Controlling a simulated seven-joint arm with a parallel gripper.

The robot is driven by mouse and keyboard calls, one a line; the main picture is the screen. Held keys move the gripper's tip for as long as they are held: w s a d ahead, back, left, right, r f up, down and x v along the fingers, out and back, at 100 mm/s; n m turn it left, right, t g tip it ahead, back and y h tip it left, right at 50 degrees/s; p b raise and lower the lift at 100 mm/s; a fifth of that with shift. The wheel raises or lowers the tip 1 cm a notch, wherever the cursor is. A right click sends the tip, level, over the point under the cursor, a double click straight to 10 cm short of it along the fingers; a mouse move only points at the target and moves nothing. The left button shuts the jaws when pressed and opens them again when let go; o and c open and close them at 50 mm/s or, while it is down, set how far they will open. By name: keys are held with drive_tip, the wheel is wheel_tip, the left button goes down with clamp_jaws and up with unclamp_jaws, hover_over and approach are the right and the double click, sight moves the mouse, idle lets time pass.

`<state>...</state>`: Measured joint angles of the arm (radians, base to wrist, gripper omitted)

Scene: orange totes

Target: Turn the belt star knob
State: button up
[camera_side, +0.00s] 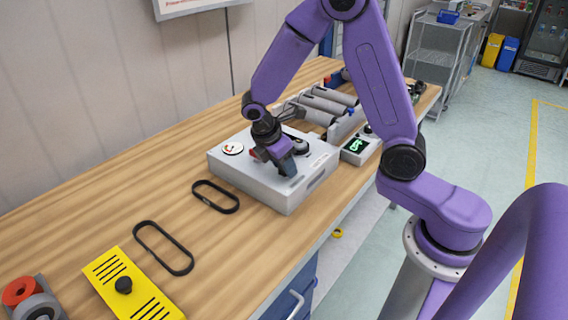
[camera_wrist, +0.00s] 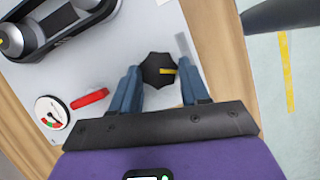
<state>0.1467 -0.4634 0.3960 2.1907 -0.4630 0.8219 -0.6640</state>
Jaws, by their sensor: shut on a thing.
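The black star knob (camera_wrist: 158,70) with a yellow mark sits on top of the grey belt unit (camera_side: 228,165). In the wrist view it lies between the two blue fingers of my gripper (camera_wrist: 160,82), which are shut on it. In the side view my gripper (camera_side: 284,164) points down onto the unit's top, and the knob is hidden there. A round dial gauge (camera_wrist: 51,112) with a red and green scale and a red handle (camera_wrist: 90,99) are on the same top. The gauge also shows in the side view (camera_side: 232,148).
Two black belts (camera_side: 163,248) (camera_side: 215,196) and a yellow slotted cover (camera_side: 125,288) lie on the wooden bench. Rollers (camera_side: 325,103) and a box with a green display (camera_side: 356,147) stand beyond the unit. The bench's front edge is close by.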

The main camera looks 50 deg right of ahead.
drive_tip(key=m, duration=0.1)
drive_tip(key=m+g, duration=0.1)
drive_tip(key=m, duration=0.2)
drive_tip(key=shift+w+m+g, duration=0.25)
drive_tip(key=shift+m+g, duration=0.05)
drive_tip(key=shift+g, duration=0.1)
drive_tip(key=shift+w+d+m+g+y, duration=0.15)
drive_tip(key=shift+m+y, duration=0.25)
drive_tip(key=shift+m, duration=0.55)
drive_tip(key=shift+m+g+y, duration=0.25)
drive_tip(key=shift+m+y, duration=0.15)
drive_tip(key=shift+m, duration=0.55)
drive_tip(key=o, duration=1.1)
drive_tip(key=shift+c, duration=0.2)
drive_tip(key=shift+r, duration=0.1)
drive_tip(key=v, duration=1.7)
drive_tip(key=shift+w+r, duration=0.1)
